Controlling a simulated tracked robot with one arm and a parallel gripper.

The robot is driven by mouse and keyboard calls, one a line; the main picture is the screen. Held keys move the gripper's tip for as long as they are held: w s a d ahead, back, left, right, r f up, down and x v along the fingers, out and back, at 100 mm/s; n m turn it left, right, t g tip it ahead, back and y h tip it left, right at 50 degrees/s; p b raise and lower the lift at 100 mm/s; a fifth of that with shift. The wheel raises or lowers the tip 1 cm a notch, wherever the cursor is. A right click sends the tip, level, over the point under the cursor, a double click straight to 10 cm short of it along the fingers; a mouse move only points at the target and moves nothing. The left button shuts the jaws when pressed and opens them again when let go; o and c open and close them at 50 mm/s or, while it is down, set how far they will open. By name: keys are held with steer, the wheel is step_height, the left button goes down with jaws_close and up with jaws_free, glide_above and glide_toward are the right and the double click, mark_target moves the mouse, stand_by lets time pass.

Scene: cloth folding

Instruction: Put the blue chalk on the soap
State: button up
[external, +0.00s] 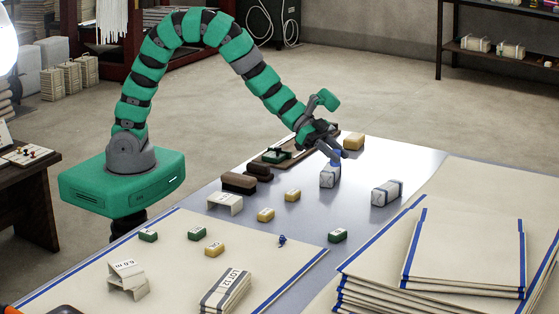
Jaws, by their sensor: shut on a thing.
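My gripper (335,156) is over the far part of the table, pointing down. A small blue piece, which looks like the blue chalk (338,155), is at its fingertips, and the jaws are closed on it. Right below is a pale wrapped block (330,177); I cannot tell whether the blue piece touches its top. A plain tan block (353,141), which may be the soap, lies just behind and to the right of my gripper. I cannot tell for certain which block is the soap.
Another wrapped block (386,193) lies to the right. Dark brushes (240,183), yellow blocks (266,215) and green blocks (337,236) are scattered to the left and in front. Folded cloths (465,250) are stacked at right.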

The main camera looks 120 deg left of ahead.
steer(key=s+a+f+n+g+y, duration=0.1)
steer(key=s+a+n+y, duration=0.35)
steer(key=s+a, duration=0.85)
steer(key=s+a+n+g+y, duration=0.1)
steer(key=s+a+n+y, duration=0.35)
steer(key=s+a, duration=0.85)
steer(key=b, duration=0.2)
glide_above(353, 136)
steer(key=shift+w+d+f, duration=0.1)
steer(key=shift+w+f, duration=0.05)
steer(key=shift+f, duration=0.3)
steer(key=shift+w+d+f, duration=0.1)
steer(key=shift+w+f, duration=0.05)
steer(key=shift+f, duration=0.3)
steer(key=shift+a+f+b, duration=0.1)
steer(key=shift+f+b, duration=0.75)
steer(key=shift+f, duration=0.9)
steer(key=shift+f, duration=0.15)
steer(key=o, duration=1)
steer(key=shift+r, duration=0.2)
steer(key=shift+s+r, duration=0.1)
steer(key=shift+s, duration=0.05)
steer(key=p+v, duration=0.2)
steer(key=v, duration=0.9)
steer(key=shift+s+d+r+p, duration=0.15)
steer(key=shift+d+r+p, duration=0.05)
steer(key=shift+d+p, duration=0.1)
